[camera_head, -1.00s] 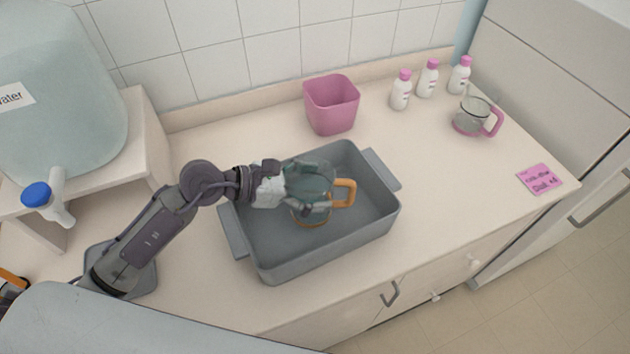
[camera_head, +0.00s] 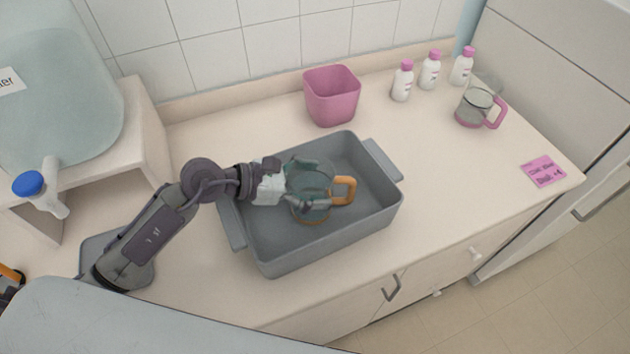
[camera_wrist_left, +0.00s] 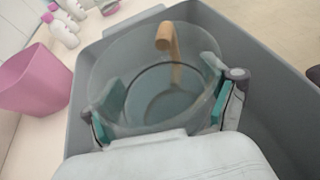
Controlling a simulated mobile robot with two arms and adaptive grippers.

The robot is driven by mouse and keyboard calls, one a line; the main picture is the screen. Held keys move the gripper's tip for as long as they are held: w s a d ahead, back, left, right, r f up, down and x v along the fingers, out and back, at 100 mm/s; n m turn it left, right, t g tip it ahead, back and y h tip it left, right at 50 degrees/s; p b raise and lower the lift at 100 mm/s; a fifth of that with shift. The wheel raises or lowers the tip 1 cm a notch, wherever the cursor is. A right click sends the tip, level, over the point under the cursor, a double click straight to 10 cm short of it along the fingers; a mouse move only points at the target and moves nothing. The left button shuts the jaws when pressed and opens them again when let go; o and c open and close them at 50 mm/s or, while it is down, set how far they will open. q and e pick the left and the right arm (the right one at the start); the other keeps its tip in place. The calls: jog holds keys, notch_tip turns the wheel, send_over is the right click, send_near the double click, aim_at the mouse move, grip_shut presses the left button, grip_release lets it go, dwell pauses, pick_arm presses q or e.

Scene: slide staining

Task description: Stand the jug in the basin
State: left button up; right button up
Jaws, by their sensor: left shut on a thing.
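The jug is clear glass with an orange handle and an orange base rim; in the head view the jug (camera_head: 317,211) is upright within the grey basin (camera_head: 283,262). Its handle points right. My left gripper (camera_head: 309,188) reaches in from the left and is shut on the jug's body. In the left wrist view the teal finger pads press on both sides of the jug (camera_wrist_left: 155,80), and the basin (camera_wrist_left: 82,125) surrounds it. The jug's base looks at or close to the basin floor; I cannot tell whether it touches.
A pink bin (camera_head: 332,97) stands behind the basin. Several white bottles with pink caps, one of them a bottle (camera_head: 402,82), and a pink-handled jug (camera_head: 474,108) stand at the back right. A pink note (camera_head: 543,171) lies right. A water tank (camera_head: 55,105) stands left.

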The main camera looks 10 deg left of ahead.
pick_arm(q)
jog(key=shift+f, duration=0.25)
jog(key=o, duration=1.3)
jog(key=shift+o, duration=0.4)
jog(key=v, duration=1.2)
jog(key=shift+s, duration=0.15)
jog(key=shift+f, duration=0.1)
